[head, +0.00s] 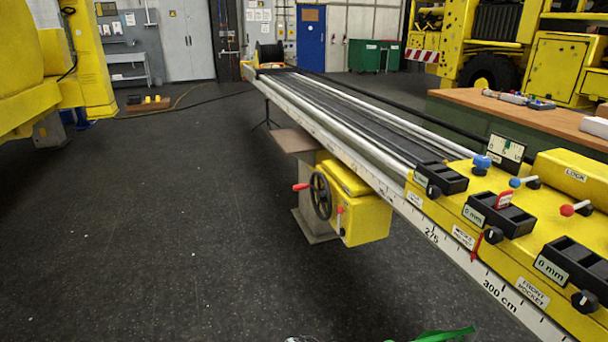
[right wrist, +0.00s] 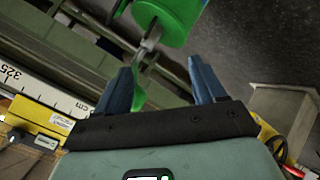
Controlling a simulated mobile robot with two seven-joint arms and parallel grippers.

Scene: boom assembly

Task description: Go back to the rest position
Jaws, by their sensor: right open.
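My right gripper (right wrist: 160,68) shows in the right wrist view with its two blue fingers spread apart. Nothing is clamped between them. Beyond the fingers is a green cylinder (right wrist: 168,20) with a grey metal piece below it; I cannot tell what it belongs to. A bright green edge (head: 445,334) shows at the bottom of the head view, mostly cut off. My left gripper cannot be made out in either view.
A long boom rail (head: 350,130) with a cm scale runs from the back to the front right. It carries yellow control blocks (head: 450,205). Below is a yellow box with a handwheel (head: 321,196). A workbench (head: 560,120) stands at right.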

